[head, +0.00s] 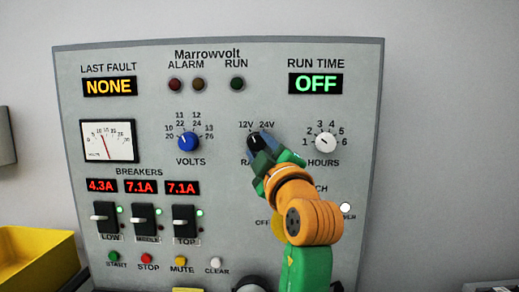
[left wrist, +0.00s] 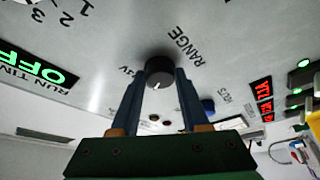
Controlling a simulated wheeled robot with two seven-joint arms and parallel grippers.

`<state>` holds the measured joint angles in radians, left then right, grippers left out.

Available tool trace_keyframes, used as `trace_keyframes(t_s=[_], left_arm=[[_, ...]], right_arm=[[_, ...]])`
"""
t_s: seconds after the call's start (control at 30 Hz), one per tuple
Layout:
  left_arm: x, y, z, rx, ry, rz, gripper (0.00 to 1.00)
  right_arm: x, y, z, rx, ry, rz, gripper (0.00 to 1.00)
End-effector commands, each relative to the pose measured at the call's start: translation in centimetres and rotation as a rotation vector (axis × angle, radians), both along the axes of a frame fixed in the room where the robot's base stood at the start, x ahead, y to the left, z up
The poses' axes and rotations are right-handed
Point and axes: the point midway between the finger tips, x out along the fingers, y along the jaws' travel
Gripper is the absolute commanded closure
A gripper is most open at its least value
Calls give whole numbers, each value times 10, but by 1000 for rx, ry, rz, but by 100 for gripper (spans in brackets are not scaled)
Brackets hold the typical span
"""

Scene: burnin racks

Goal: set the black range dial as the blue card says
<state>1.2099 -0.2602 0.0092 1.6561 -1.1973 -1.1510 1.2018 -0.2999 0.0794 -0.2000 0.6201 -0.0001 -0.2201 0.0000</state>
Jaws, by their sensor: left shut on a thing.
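The black range dial (head: 254,136) is on the grey panel, below the 12V and 24V labels. In the left wrist view the dial (left wrist: 159,70) sits between the two dark fingers of my left gripper (left wrist: 160,78). The fingers are shut on its sides. In the head view my left gripper (head: 263,151) covers the lower part of the dial and part of the RANGE label. I cannot make out a blue card in either view. My right gripper is not in view.
The blue volts dial (head: 187,141) is to the left and the white hours dial (head: 326,142) to the right. Breaker switches (head: 143,220) and coloured buttons are lower left. The run time display (head: 315,83) reads OFF. A yellow bin (head: 36,258) stands at lower left.

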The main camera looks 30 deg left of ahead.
Motion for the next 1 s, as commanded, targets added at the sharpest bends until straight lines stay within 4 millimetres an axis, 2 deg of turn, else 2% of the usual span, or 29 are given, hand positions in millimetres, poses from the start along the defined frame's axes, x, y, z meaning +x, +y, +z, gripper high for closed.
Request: trace_keyframes(t_s=[0.3, 0.8, 0.83, 0.9, 0.93, 1.0], left_arm=[[0, -1, 3, -79, -54, -1, 100], [0, -1, 3, -91, -63, -2, 100], [0, -1, 3, -91, -63, -2, 49], [0, -1, 3, -91, -63, -2, 30], [0, -1, 3, -91, -63, -2, 25], [0, -1, 3, -91, -61, -1, 25]], right_arm=[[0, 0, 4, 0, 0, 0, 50], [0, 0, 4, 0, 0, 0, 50], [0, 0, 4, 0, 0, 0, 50], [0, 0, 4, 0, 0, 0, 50], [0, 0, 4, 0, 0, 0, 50], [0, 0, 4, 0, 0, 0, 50]])
